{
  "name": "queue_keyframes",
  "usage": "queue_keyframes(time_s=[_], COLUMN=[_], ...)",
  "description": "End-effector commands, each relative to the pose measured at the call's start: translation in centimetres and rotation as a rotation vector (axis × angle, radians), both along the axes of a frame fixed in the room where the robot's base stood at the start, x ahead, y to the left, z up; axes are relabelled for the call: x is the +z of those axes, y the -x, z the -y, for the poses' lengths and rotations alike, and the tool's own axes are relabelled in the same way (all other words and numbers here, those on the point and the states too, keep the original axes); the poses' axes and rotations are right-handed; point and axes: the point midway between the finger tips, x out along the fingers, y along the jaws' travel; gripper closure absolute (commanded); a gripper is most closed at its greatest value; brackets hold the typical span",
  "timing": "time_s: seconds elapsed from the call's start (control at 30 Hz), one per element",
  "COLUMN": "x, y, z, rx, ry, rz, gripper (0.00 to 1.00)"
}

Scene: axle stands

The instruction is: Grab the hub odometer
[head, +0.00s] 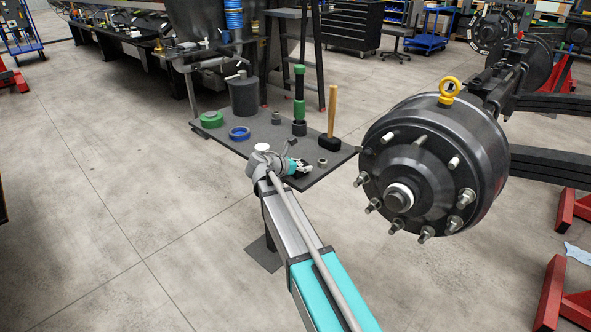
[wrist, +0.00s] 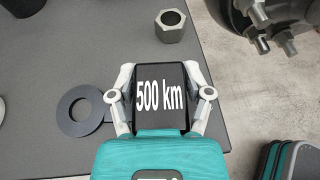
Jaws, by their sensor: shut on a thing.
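The hub odometer (wrist: 161,98) is a dark block with "500 km" in white on its face, in the middle of the wrist view. My gripper (wrist: 160,78) has one grey finger on each side of it, and both are closed against its sides. In the head view my gripper (head: 299,167) is low over the near right part of the dark table (head: 215,130). The odometer is hard to make out there. I cannot tell whether it touches the table top.
A hex nut (wrist: 171,26) stands just beyond the odometer, and a flat dark ring (wrist: 80,111) lies to its left. A mallet (head: 332,115), a green-banded tool (head: 299,100) and a blue ring (head: 239,133) are on the table. The wheel hub (head: 430,150) is close at the right.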

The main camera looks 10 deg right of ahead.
Motion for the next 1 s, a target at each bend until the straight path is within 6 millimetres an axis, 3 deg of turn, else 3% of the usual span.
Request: queue_keyframes(time_s=[0.57, 0.93, 1.0], x=[0.7, 3.6, 4.3], y=[0.0, 0.0, 0.8], z=[0.1, 0.1, 0.2], rx=[-0.001, -0.001, -0.001], ry=[0.001, 0.001, 0.0], rz=[-0.001, 0.0, 0.0], gripper=[0.96, 0.96, 0.96])
